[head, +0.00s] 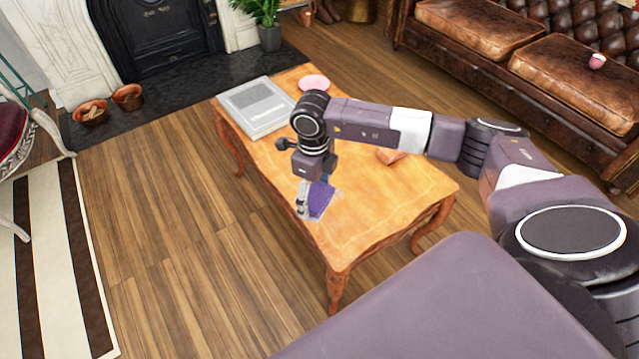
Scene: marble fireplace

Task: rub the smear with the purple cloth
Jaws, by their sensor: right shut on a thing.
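The purple cloth (321,199) is at the left front part of the wooden coffee table (385,215). My right gripper (304,209) points down at the table's left edge and is shut on the cloth, which shows to the right of its fingers. I cannot tell whether the cloth touches the tabletop. I cannot make out a smear for certain; the cloth, gripper and arm cover part of the table. My left gripper is not in view.
A grey book (258,107) and a pink dish (314,82) are at the table's far end. A small brown object (390,157) lies behind my right arm. A leather sofa (540,70) stands beyond the table. The table's near right part is clear.

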